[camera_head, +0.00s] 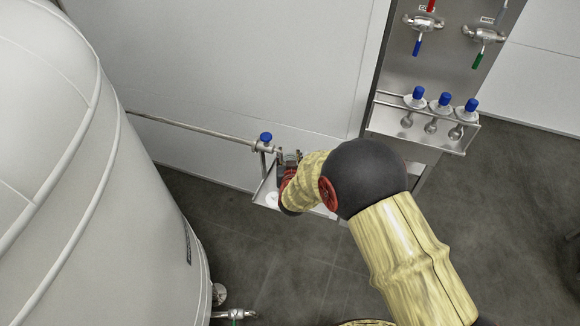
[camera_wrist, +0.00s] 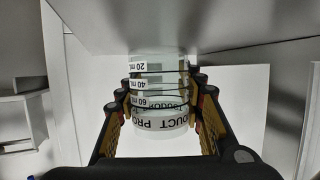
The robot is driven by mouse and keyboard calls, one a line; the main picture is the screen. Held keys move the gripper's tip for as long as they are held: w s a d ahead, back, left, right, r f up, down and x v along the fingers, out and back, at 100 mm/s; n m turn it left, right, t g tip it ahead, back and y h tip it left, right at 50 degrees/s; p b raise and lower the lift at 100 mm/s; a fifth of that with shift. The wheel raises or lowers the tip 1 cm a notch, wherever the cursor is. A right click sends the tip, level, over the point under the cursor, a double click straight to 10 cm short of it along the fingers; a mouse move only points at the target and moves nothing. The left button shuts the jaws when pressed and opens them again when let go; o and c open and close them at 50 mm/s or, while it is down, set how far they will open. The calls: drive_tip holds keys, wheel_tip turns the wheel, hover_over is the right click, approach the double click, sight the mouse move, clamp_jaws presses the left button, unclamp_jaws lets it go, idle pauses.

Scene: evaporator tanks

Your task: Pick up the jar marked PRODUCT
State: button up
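The jar marked PRODUCT (camera_wrist: 160,122) is clear, with a white label band and 20, 40 and 60 ml marks. It is in the middle of the wrist view, with its lettering upside down. My gripper (camera_wrist: 160,98) has one finger on each side of the jar, very close to its walls. I cannot tell whether the pads press on it. In the head view my gripper (camera_head: 288,162) is over a small metal tray (camera_head: 262,192) at the wall, below the pipe's end. There the jar cannot be made out behind my gripper and arm.
A pipe (camera_head: 190,127) with a blue-handled valve (camera_head: 265,138) runs to the tray. A large white tank (camera_head: 70,170) stands at left. A steel panel (camera_head: 440,60) at right carries a rack (camera_head: 425,125) with three blue-capped bottles.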

clamp_jaws()
idle(0.6)
